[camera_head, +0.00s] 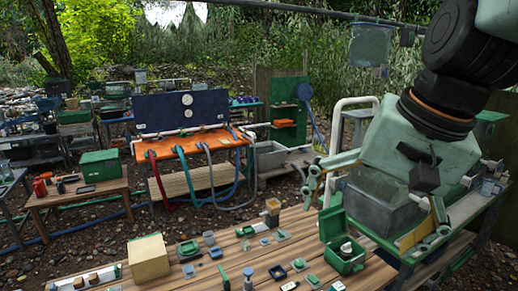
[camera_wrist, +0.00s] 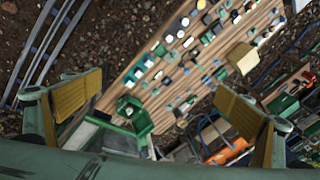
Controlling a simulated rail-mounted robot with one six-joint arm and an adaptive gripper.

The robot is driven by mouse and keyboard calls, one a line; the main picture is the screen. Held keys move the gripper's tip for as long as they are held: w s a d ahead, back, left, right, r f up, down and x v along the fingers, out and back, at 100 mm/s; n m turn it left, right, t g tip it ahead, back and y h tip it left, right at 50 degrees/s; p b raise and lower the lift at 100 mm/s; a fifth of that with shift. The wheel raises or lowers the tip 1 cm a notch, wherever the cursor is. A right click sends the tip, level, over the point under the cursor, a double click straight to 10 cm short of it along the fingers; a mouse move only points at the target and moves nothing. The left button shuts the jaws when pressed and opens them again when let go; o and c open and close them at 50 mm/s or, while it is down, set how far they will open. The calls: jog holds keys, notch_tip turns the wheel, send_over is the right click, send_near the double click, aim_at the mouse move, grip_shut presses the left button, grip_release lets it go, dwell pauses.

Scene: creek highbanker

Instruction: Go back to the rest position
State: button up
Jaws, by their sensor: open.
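My gripper (camera_head: 372,200) is at the right of the head view, raised above the right end of the wooden table (camera_head: 210,262). Its two fingers are wide apart, with yellow pads facing each other. In the wrist view my gripper (camera_wrist: 158,108) also shows open, with nothing between the pads. Below it lie the table planks (camera_wrist: 125,87) with several small items. A green open box (camera_head: 342,240) stands on the table, left of and below the gripper; it also shows in the wrist view (camera_wrist: 135,120). No rest position is marked.
A tan block (camera_head: 148,259) stands on the table's left part, with small green and blue pieces around it. An orange bench (camera_head: 190,143) with hoses stands behind. A green case (camera_head: 101,164) is on a side table. A horizontal bar (camera_head: 300,12) runs overhead.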

jog(key=s+d+f+n+h+b, duration=0.1)
jog(key=s+f+n, duration=0.1)
jog(key=s, duration=0.6)
jog(key=s+d+f+n+h+b, duration=0.1)
jog(key=s+d+f+n, duration=0.1)
jog(key=s, duration=0.6)
jog(key=shift+d+f+n+b, duration=0.25)
jog(key=shift+f+n+b, duration=0.15)
jog(key=shift+n, duration=0.2)
